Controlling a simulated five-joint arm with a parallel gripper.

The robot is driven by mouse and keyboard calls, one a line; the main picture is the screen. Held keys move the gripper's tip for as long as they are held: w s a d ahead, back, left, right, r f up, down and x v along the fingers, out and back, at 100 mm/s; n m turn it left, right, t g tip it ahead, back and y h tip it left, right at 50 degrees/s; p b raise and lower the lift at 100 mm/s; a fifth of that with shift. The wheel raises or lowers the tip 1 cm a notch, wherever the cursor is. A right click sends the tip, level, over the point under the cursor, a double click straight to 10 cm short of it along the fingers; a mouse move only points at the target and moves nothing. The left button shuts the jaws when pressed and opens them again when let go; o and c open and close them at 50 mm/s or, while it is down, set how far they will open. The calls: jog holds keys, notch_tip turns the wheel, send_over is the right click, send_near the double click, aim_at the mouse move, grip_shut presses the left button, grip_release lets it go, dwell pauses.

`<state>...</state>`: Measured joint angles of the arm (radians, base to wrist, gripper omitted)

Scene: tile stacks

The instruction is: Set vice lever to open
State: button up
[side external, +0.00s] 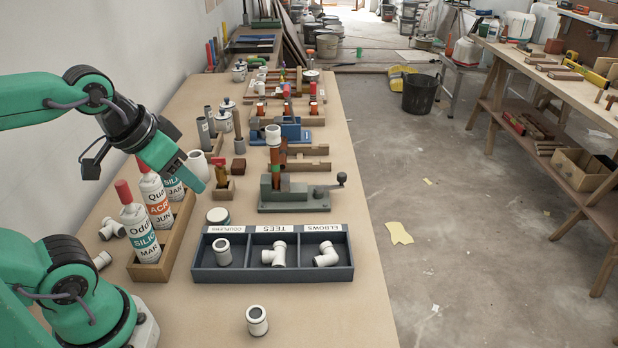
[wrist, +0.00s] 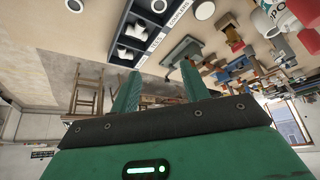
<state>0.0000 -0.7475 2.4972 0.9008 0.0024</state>
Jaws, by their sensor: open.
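A grey-green vice (side external: 293,203) stands on the bench behind the blue sorting tray. Its lever (side external: 328,188) reaches out on the right and ends in a round dark knob (side external: 341,177).
The blue tray (side external: 272,277) holds white pipe fittings in labelled compartments. A wooden box (side external: 150,272) of labelled bottles stands below my gripper. A loose white fitting (side external: 257,321) is in front. A blue vice (side external: 292,129) and wooden blocks lie farther back. Bench space right of the tray is narrow.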

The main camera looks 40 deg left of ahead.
jog(key=w+r+m+g, duration=0.1)
jog(key=w+r+m, duration=0.35)
jog(key=w, duration=0.65)
jog(key=m+g, duration=0.5)
jog(key=m, duration=0.6)
send_over(342, 174)
notch_tip(342, 174, down, 15)
jog(key=shift+r, duration=0.1)
jog(key=shift+w+f, duration=0.1)
jog(key=shift+f, duration=0.25)
jog(key=shift+f, duration=0.15)
jog(key=shift+f, duration=3.8)
